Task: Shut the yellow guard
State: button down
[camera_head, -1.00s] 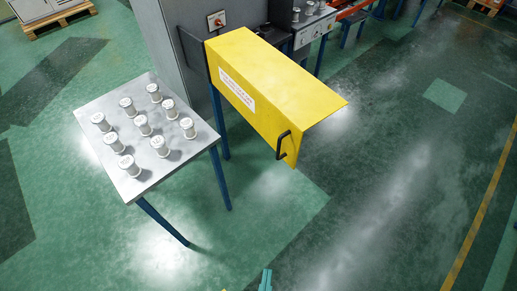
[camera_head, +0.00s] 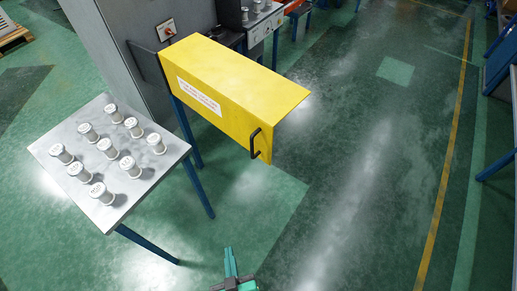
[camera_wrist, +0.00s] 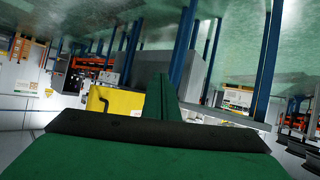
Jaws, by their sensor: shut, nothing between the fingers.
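The yellow guard (camera_head: 225,85) is a bent sheet panel with a white label, sticking out from the side of a grey cabinet. Its black handle (camera_head: 255,143) is at the near right end. The guard stands swung out over open floor. My gripper (camera_head: 229,262) is at the bottom of the head view, well below and in front of the handle, apart from it, shut and empty. In the wrist view, which looks upside down, the guard (camera_wrist: 122,103) and its handle (camera_wrist: 97,101) show beyond my green finger (camera_wrist: 155,92).
A metal-topped table (camera_head: 150,178) with several white spools stands left of the guard. The grey cabinet (camera_head: 125,45) is behind it, with a red switch (camera_head: 167,28). Blue racks stand at the far right. The floor in front and to the right is clear.

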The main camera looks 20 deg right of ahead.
jog(key=w+d+m+h, duration=0.2)
jog(key=w+h, duration=0.2)
jog(key=w, duration=0.5)
jog(key=m+g+h, duration=0.3)
jog(key=m+h, duration=0.7)
send_near(267, 143)
jog(key=x, duration=0.6)
jog(key=shift+w+d+r, duration=0.1)
jog(key=shift+d, duration=0.1)
